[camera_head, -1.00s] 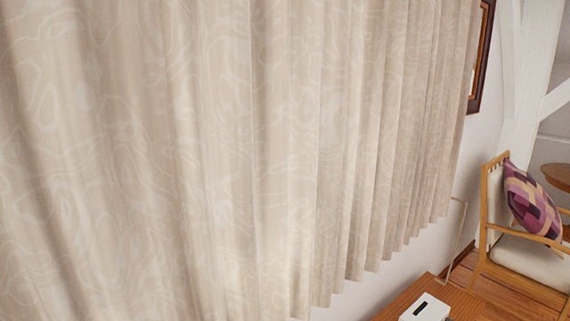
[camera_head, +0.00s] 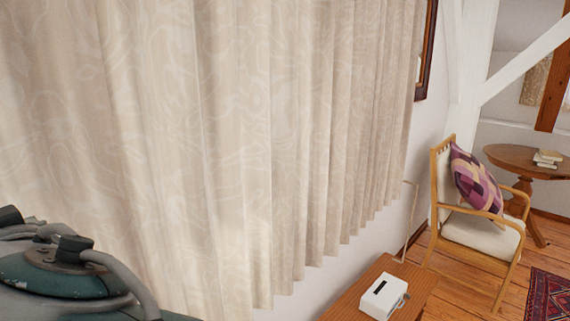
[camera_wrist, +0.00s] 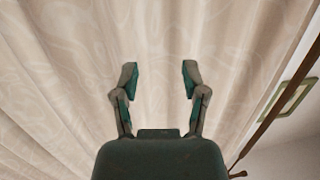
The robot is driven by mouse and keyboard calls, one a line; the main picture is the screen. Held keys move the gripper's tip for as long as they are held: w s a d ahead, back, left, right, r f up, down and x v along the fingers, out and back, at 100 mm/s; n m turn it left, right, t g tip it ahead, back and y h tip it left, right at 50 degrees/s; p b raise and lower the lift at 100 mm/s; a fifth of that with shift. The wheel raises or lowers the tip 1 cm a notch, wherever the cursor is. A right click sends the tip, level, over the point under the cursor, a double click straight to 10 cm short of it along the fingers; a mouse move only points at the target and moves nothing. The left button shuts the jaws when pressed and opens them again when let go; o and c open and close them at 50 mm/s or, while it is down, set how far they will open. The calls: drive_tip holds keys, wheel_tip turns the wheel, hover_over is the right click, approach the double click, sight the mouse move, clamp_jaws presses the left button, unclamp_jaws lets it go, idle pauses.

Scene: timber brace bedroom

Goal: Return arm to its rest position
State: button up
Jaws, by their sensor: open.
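My gripper (camera_wrist: 159,80) shows in the wrist view with its two fingers spread apart. It is open, and nothing is between the fingers. Pale beige curtains (camera_wrist: 70,50) fill most of the wrist view beyond the fingers; I cannot tell how near they are. In the head view, part of my arm (camera_head: 70,275) shows at the lower left in front of the curtains (camera_head: 220,130). The gripper is not visible in the head view.
A wooden bench or low table (camera_head: 350,292) with a white box (camera_head: 384,296) stands at the lower right. Beyond it are a wooden armchair (camera_head: 487,235) with a patterned cushion (camera_head: 476,183), a round table (camera_head: 508,157) with books (camera_head: 547,158), and a red rug (camera_head: 550,295). Wooden floor shows between them.

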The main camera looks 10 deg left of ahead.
drive_tip(key=w+d+f+m+t+h, duration=0.2)
drive_tip(key=w+d+f+m+h, duration=0.35)
drive_tip(key=d, duration=0.75)
drive_tip(key=w+d+f+m+t+h, duration=0.15)
drive_tip(key=w+d+f+h, duration=0.5)
drive_tip(key=d, duration=0.65)
drive_tip(key=s+d+f+m+g+h, duration=0.1)
drive_tip(key=s+d+f+m+g, duration=0.1)
drive_tip(key=d+f, duration=0.5)
drive_tip(key=s+d+f+m+g+h, duration=0.1)
drive_tip(key=s+d+f+m+g, duration=0.2)
drive_tip(key=d+f, duration=0.5)
drive_tip(key=s+d, duration=0.1)
drive_tip(key=d, duration=0.3)
drive_tip(key=shift+s+g, duration=0.3)
drive_tip(key=shift+g, duration=0.05)
